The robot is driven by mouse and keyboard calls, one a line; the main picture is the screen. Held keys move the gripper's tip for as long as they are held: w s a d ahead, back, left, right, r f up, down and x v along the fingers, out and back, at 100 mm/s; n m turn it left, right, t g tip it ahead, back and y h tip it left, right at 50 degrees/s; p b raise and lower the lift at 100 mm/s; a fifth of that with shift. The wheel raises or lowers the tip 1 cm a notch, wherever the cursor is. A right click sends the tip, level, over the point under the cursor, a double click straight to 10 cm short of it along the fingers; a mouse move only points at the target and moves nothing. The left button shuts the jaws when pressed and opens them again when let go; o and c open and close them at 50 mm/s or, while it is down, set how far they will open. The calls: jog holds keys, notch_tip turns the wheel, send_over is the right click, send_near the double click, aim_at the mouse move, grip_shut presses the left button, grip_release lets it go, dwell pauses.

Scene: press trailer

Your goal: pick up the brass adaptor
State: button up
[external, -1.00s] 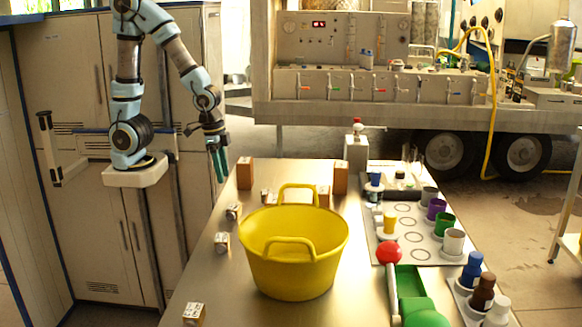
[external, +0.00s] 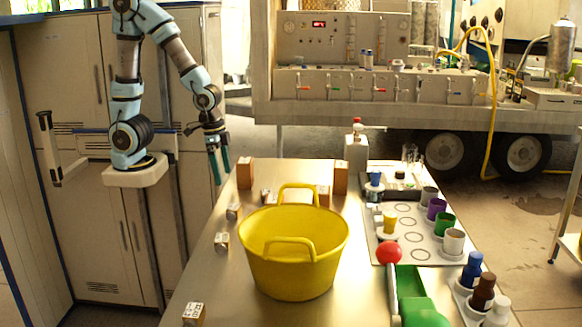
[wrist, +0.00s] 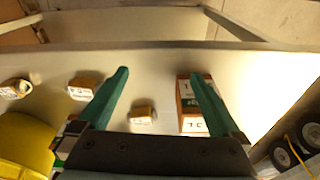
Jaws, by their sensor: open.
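I cannot tell for certain which thing is the brass adaptor. Several small labelled pieces lie at the left of the steel table; one (wrist: 15,88) has a pale rounded, ring-like top in the wrist view, at the far left. Another small tan piece (wrist: 82,88) is left of my left finger, and one more (wrist: 143,115) shows between the fingers. My gripper (wrist: 160,73) is open and empty, its teal fingers spread. In the external view my gripper (external: 218,170) hangs off the table's far left corner, apart from all the pieces.
A yellow basin (external: 295,265) takes up the table's middle. Brown blocks (external: 245,172) (external: 340,178) stand along the far side. A board with coloured cups (external: 405,235) and a green scoop (external: 412,290) lie at right.

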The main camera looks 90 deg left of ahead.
notch_tip(320, 180, up, 12)
jog(key=d, duration=0.1)
jog(key=g+p, duration=0.2)
send_over(234, 207)
jog(key=f, duration=1)
jog(key=shift+s+d+f, duration=0.1)
jog(key=shift+s+f, duration=0.05)
jog(key=shift+s, duration=0.25)
jog(key=shift+w+f+p, duration=0.2)
jog(key=shift+f+p, duration=0.2)
jog(key=shift+f, duration=1.2)
jog(key=shift+w+f+p, duration=0.15)
jog(key=shift+f+p, duration=0.2)
jog(key=shift+f, duration=1.2)
jog(key=shift+c, duration=0.2)
jog(key=c, duration=1.3)
